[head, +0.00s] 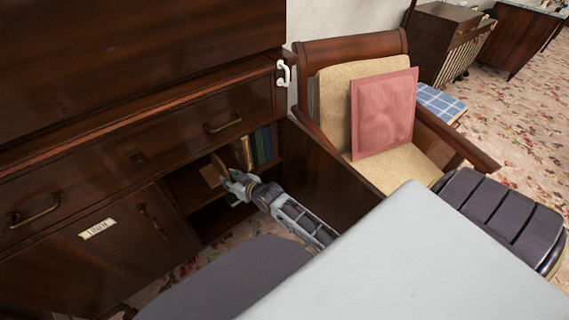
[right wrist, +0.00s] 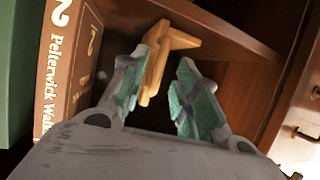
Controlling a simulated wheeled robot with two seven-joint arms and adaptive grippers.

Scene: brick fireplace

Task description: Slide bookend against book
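The light wooden bookend (head: 210,175) stands on the open cabinet shelf, left of the row of books. In the right wrist view the L-shaped bookend (right wrist: 168,47) shows just beyond and partly between my fingers, close to the left finger. The brown book (right wrist: 68,75), with a "2" on its spine, stands to its left with a gap between; in the head view the book (head: 243,153) is at the row's left end. My right gripper (head: 236,186) reaches into the compartment; its fingers (right wrist: 160,72) are apart and hold nothing. My left gripper is out of view.
A green book (right wrist: 17,70) stands beside the brown one, with several more behind. The open cabinet door (head: 325,175) is right of my forearm. The shelf (right wrist: 235,35) is bare right of the bookend.

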